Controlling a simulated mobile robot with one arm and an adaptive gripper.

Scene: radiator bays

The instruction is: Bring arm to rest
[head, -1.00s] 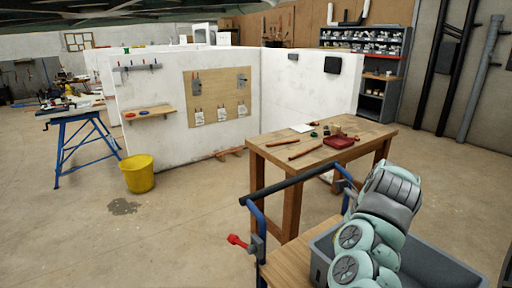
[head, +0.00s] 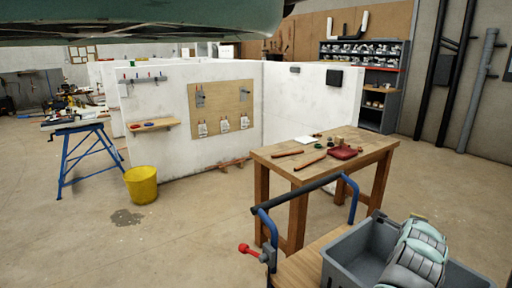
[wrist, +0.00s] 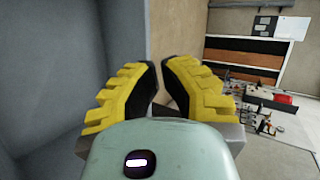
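My gripper (wrist: 158,78) shows in the wrist view with two yellow ridged fingers that have black inner pads. A narrow gap shows between the fingertips, and I see nothing held there. The teal wrist body with a small lit panel fills the bottom of that view. In the head view, a teal part of my arm (head: 150,22) crosses the top left, close to the camera. My gripper is outside the head view.
A grey bin (head: 345,265) sits on a cart with a blue and black handle (head: 300,195). Behind it stands a wooden workbench (head: 275,157) with tools. White partition walls (head: 160,100) and a yellow bucket (head: 141,185) are farther back. Open floor lies at left.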

